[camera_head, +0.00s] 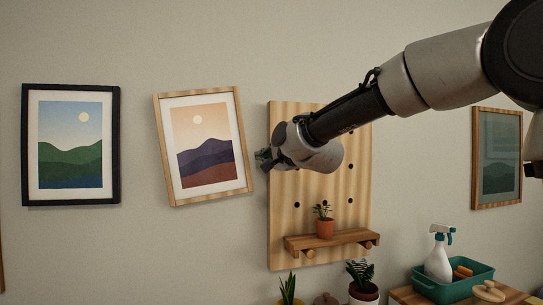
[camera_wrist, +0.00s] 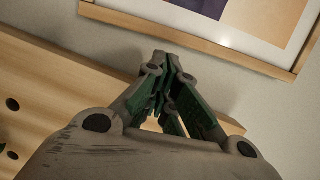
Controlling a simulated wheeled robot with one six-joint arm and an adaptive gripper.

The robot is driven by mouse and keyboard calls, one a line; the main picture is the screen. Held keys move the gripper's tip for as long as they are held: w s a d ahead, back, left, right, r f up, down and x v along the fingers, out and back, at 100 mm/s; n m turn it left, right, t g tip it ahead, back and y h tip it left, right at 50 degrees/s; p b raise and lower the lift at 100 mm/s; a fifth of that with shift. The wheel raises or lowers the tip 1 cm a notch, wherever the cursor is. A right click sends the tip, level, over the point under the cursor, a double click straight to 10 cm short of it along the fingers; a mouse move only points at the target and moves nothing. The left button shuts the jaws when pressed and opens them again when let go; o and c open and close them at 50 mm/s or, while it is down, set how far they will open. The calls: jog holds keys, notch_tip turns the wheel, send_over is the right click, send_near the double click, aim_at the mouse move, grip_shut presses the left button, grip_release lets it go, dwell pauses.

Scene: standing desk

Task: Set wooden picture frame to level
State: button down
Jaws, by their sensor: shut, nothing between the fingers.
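The wooden picture frame (camera_head: 203,147) hangs on the wall, left of the pegboard, in the head view. It holds a print of purple hills under an orange sky. It is tilted, its left end lower along the top edge and its right end higher. My gripper (camera_head: 262,160) is just right of the frame's right side, in front of the pegboard's left edge. In the wrist view my gripper (camera_wrist: 168,65) is shut and empty. The frame's wooden edge (camera_wrist: 200,42) crosses the top of that view, a little beyond the fingertips; I cannot tell whether they touch.
A black-framed picture (camera_head: 72,144) hangs to the left. The wooden pegboard (camera_head: 283,222) has a small shelf (camera_head: 330,240) with a potted plant (camera_head: 324,220). Another framed picture (camera_head: 497,158) hangs at right. A teal caddy (camera_head: 455,287) with a spray bottle (camera_head: 438,258) stands lower right.

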jog(key=x, duration=0.3)
jog(key=shift+w+a, duration=0.15)
jog(key=shift+w, duration=0.15)
jog(key=shift+m, duration=0.8)
jog(key=a+f, duration=0.1)
jog(key=s+a+f, duration=0.1)
jog(key=a, duration=0.1)
jog(key=shift+f, duration=0.35)
jog(key=shift+d, duration=0.1)
